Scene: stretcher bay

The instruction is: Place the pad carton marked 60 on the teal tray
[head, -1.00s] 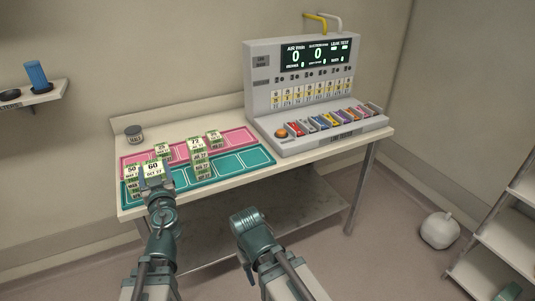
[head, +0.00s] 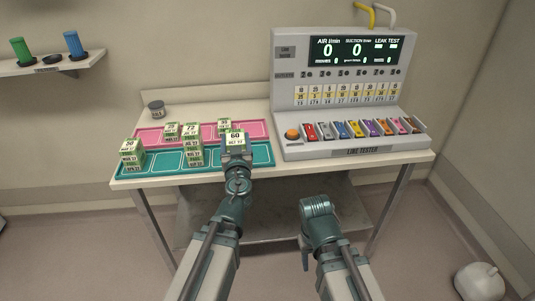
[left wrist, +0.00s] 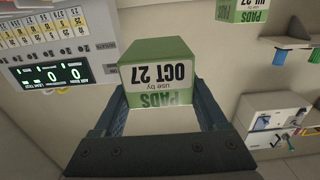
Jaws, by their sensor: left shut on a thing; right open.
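The pad carton marked 60 (head: 235,137), white and green with a date of OCT 27, is held in my left gripper (head: 236,156), which is shut on it. In the head view it appears over the right part of the teal tray (head: 262,154); its height above the tray is hard to tell. In the left wrist view the carton (left wrist: 158,72) sits between both fingers (left wrist: 165,118), its print upside down. My right gripper (head: 305,260) hangs low in front of the table, partly hidden by its wrist, and is open.
Carton stacks marked 50 (head: 131,152) and 73 (head: 192,146) stand left of the held carton. A pink tray (head: 151,136) with more cartons lies behind. The line tester (head: 352,148) stands at right, a dark jar (head: 156,108) at back left. The teal tray's right end is clear.

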